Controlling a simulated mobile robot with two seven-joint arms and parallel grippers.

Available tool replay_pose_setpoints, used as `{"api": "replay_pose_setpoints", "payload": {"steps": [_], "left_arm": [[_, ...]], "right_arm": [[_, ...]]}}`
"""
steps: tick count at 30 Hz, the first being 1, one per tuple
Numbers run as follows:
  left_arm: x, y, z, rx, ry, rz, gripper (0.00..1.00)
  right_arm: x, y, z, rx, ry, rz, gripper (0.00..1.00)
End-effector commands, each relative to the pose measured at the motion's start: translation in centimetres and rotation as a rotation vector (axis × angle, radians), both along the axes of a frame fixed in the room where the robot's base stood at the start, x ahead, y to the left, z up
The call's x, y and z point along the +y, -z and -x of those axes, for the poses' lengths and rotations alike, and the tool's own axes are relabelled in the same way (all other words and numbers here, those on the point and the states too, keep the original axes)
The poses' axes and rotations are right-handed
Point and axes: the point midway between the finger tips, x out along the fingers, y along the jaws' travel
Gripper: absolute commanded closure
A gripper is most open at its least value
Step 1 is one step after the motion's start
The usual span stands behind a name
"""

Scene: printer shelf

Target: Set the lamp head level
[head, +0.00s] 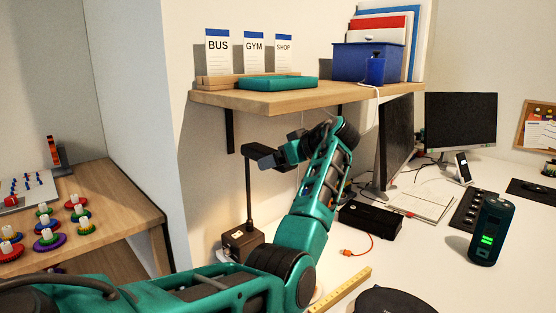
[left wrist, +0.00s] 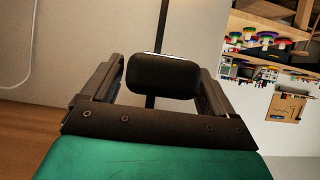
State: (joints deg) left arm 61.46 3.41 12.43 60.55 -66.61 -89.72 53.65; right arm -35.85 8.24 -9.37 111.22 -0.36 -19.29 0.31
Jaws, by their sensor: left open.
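The lamp stands against the wall, with a dark square base (head: 242,240) and a thin upright pole (head: 249,188). Its dark lamp head (head: 254,150) is at the pole's top, below the shelf, and looks slightly tilted in the head view. My left gripper (head: 268,158) reaches it from the right and partly hides it. In the left wrist view the rounded black lamp head (left wrist: 163,77) lies between the two fingers of my open left gripper (left wrist: 160,85), with a small gap visible on each side. A pale lit strip shows along one edge of it. My right gripper is out of view.
The wooden shelf (head: 300,99) with cards, a teal tray (head: 277,83) and a blue bin (head: 367,62) is close above my left wrist. A black box (head: 370,220), orange cable and yellow ruler (head: 341,290) lie on the white desk. Monitors stand behind.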

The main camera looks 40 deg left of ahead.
Motion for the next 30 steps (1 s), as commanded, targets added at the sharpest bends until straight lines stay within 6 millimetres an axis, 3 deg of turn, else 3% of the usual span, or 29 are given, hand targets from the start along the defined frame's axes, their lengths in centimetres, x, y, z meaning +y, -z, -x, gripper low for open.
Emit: {"api": "replay_pose_setpoints", "payload": {"steps": [9, 15, 21, 30], "left_arm": [[-6.1, -3.4, 0.5, -0.006, 0.004, -0.001, 0.13], [-9.0, -5.0, 0.7, -0.004, 0.003, -0.002, 0.13], [-10.2, -5.7, 0.9, -0.003, 0.002, -0.002, 0.13], [-10.2, -5.7, 0.9, -0.003, 0.001, -0.002, 0.13]], "right_arm": [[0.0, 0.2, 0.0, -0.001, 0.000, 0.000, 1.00], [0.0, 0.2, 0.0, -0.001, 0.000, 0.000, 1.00], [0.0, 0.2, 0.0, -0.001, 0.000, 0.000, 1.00], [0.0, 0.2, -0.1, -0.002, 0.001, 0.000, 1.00]]}}
